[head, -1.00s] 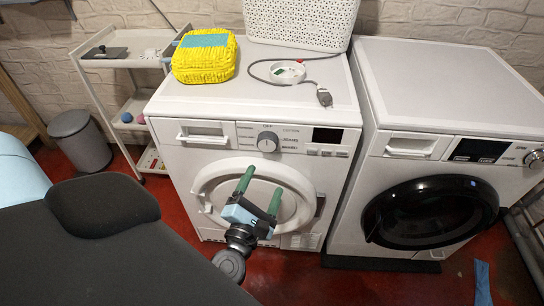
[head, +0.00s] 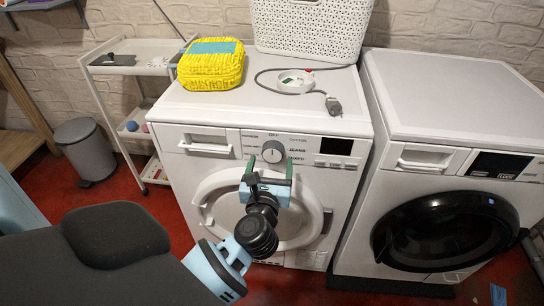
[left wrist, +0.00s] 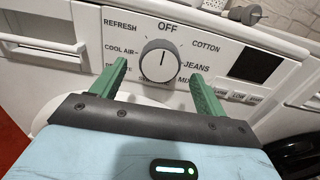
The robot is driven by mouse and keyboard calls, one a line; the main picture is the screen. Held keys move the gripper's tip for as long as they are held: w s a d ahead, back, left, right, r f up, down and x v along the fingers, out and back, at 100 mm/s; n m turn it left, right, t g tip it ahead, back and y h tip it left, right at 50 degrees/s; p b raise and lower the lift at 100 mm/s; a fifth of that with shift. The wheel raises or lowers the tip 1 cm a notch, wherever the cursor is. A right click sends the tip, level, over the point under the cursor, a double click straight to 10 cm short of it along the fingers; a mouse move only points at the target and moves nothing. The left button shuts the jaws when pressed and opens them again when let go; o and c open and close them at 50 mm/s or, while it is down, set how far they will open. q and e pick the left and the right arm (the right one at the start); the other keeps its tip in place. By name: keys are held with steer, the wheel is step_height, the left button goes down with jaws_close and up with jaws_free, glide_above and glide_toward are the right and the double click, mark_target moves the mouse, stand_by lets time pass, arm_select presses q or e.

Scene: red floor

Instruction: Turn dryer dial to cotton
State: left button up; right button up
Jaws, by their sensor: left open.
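The dryer (head: 190,112) is the white machine on the left in the head view. Its round grey dial (head: 273,151) sits mid-panel and also shows in the left wrist view (left wrist: 158,62). My left gripper (head: 270,168) is open and empty in front of the dryer, just below the dial. In the left wrist view its green fingers (left wrist: 159,70) stand on either side of the dial's lower part, seemingly apart from it.
A second white machine (head: 465,85) with a black door stands at the right. A yellow package (head: 210,74), a white basket (head: 312,30) and a cable with a plug (head: 333,106) are on the dryer top. A white cart (head: 110,70) and grey bin (head: 84,148) stand left.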

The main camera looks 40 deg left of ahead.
mark_target(273, 156)
arm_select(q)
steer(key=shift+x, duration=1.75)
steer(key=c, duration=1)
steer(key=shift+r+m+p, duration=0.2)
steer(key=shift+m+p, duration=0.9)
steer(key=shift+p, duration=0.3)
steer(key=shift+m+p, duration=1.2)
steer(key=shift+p, duration=0.05)
steer(key=m+p, duration=0.2)
steer(key=m, duration=0.1)
steer(key=shift+p, duration=0.3)
steer(key=shift+d+f+m+p, duration=0.15)
steer(key=shift+m+p, duration=0.15)
steer(key=shift+m, duration=0.3)
